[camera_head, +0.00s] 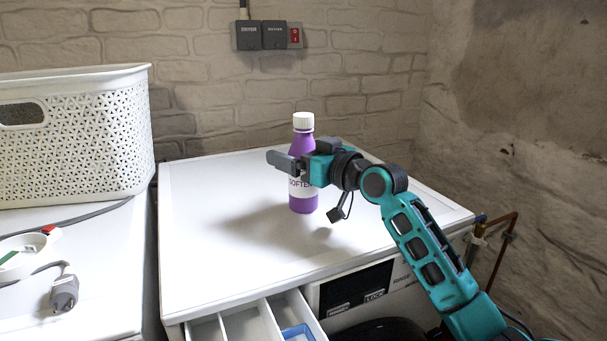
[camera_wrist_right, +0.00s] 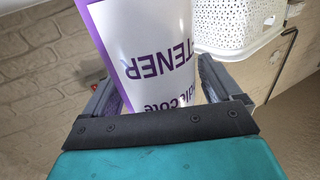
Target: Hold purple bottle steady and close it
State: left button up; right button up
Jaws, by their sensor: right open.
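The purple bottle (camera_head: 303,202) stands upright on the white washing machine top (camera_head: 230,240), with a white label and a white cap (camera_head: 303,121) on its neck. My right gripper (camera_head: 290,163) is at the bottle's upper body, its open fingers on either side of it. In the right wrist view the bottle's label (camera_wrist_right: 150,55) fills the space between the open fingers (camera_wrist_right: 155,90), and the lettering appears upside down. I cannot tell whether either finger touches the bottle or how tightly the cap sits. My left gripper is not in view.
A white perforated basket (camera_head: 75,140) stands on the left appliance. A power strip (camera_head: 25,255) and a grey plug (camera_head: 64,292) lie in front of it. A detergent drawer (camera_head: 245,322) is pulled out at the front. The machine top around the bottle is clear.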

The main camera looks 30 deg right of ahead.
jog(key=shift+c, duration=0.3)
jog(key=c, duration=1.1)
jog(key=shift+r, duration=0.1)
notch_tip(320, 180, up, 20)
jog(key=p, duration=0.5)
jog(key=o, duration=0.5)
jog(key=c, duration=0.9)
jog(key=shift+o, duration=0.2)
